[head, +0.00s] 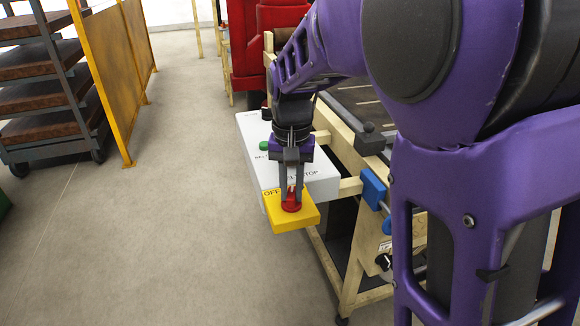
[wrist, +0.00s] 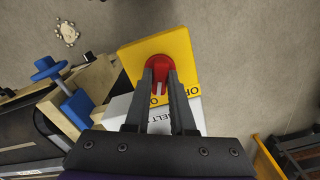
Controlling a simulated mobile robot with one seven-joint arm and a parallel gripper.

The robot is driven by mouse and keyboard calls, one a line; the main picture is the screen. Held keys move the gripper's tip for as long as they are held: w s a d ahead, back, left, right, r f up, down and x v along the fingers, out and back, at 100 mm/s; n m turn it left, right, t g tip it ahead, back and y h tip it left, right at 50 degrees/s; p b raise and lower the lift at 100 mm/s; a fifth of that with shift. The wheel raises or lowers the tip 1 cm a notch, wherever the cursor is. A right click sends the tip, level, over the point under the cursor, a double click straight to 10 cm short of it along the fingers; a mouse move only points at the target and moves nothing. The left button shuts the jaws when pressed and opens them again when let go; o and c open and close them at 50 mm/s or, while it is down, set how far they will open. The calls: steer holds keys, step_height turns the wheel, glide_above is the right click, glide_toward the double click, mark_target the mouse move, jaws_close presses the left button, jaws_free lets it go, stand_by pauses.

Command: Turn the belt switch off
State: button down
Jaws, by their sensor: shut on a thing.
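The belt switch is a red rotary knob (head: 291,203) on a yellow plate (head: 283,223) marked "OFF" at its left corner, at the near end of a white control box (head: 325,184). My gripper (head: 291,200) points down at the knob and is shut on it. In the wrist view, the two dark fingers (wrist: 160,85) lie on either side of the red knob (wrist: 158,62), over the yellow plate (wrist: 182,50). The fingers hide part of the knob and of the lettering, so I cannot read its exact setting.
The box also carries a green button (head: 264,146). A wooden-framed conveyor (head: 345,150) with a blue fitting (head: 373,188) stands to the right. A yellow mesh fence (head: 115,65) and a rack of brown slabs (head: 45,75) stand left. The floor between is clear.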

mark_target(290, 192)
steer(key=n+p, duration=0.1)
steer(key=n, duration=0.2)
steer(key=shift+r+n, duration=0.15)
steer(key=shift+n, duration=0.15)
steer(key=n, duration=0.3)
steer(key=shift+n+p, duration=0.3)
steer(key=shift+p, duration=0.1)
steer(key=n+p, duration=0.1)
steer(key=n, duration=0.5)
steer(key=shift+w+p, duration=0.1)
steer(key=shift+p, duration=0.2)
steer(key=shift+n, duration=0.3)
steer(key=c, duration=0.8)
jaws_free()
steer(key=shift+o, duration=0.2)
step_height(290, 192, up, 17)
steer(key=p, duration=0.1)
steer(key=shift+a+r, duration=0.1)
steer(key=shift+a, duration=0.05)
